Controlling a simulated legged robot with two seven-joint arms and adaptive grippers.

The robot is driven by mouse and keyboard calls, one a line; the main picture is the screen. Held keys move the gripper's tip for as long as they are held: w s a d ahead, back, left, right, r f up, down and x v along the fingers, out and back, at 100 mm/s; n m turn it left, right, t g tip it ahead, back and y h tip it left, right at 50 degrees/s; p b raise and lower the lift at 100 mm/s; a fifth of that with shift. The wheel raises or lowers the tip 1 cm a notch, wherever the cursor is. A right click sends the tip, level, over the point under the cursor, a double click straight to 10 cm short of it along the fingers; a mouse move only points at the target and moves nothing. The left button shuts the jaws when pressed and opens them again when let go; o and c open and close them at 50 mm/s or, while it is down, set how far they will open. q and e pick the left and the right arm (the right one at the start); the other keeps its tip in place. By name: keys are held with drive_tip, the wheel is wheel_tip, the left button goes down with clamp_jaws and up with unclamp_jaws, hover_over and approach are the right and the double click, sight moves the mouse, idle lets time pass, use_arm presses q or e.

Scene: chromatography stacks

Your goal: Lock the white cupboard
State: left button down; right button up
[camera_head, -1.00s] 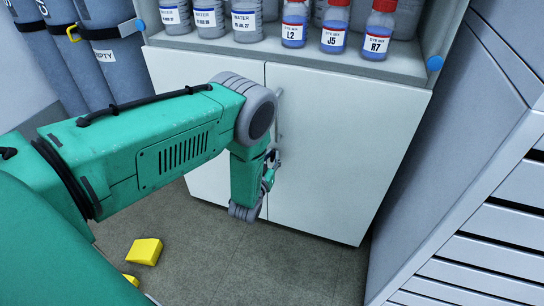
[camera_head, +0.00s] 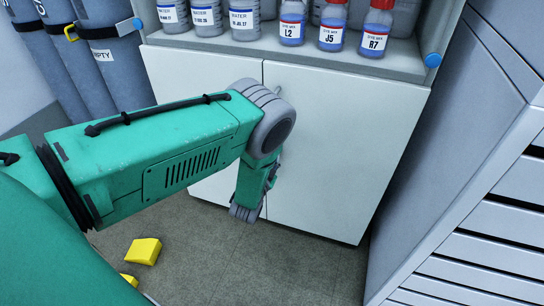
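The white cupboard (camera_head: 335,150) stands under a shelf, and both its doors look closed. My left arm comes in from the left and covers much of the left door and most of the middle seam. My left gripper is hidden behind my own wrist and forearm, close to the doors near the seam. I cannot see its fingers, any lock or key, or whether it touches the handle. My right gripper is out of view.
Grey gas cylinders (camera_head: 110,65) stand at left. A grey drawer unit (camera_head: 490,225) is close at right. Yellow blocks (camera_head: 143,251) lie on the floor.

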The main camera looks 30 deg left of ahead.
use_arm(q)
drive_tip(key=m, duration=0.3)
drive_tip(key=m+b, duration=0.1)
drive_tip(key=shift+d+f+m, duration=0.25)
drive_tip(key=shift+d+m, duration=0.05)
drive_tip(key=shift+m, duration=0.1)
drive_tip(key=m, duration=0.1)
drive_tip(key=m+b, duration=0.1)
drive_tip(key=m, duration=0.1)
drive_tip(key=m+b, duration=0.1)
drive_tip(key=m, duration=0.1)
drive_tip(key=shift+d+f, duration=0.15)
drive_tip(key=shift+f, duration=0.15)
drive_tip(key=shift+m, duration=0.4)
drive_tip(key=c, duration=1.6)
unclamp_jaws()
drive_tip(key=shift+c, duration=0.2)
drive_tip(key=shift+s, duration=0.1)
drive_tip(key=v, duration=1.1)
drive_tip(key=shift+s, duration=0.35)
drive_tip(key=shift+d, duration=0.1)
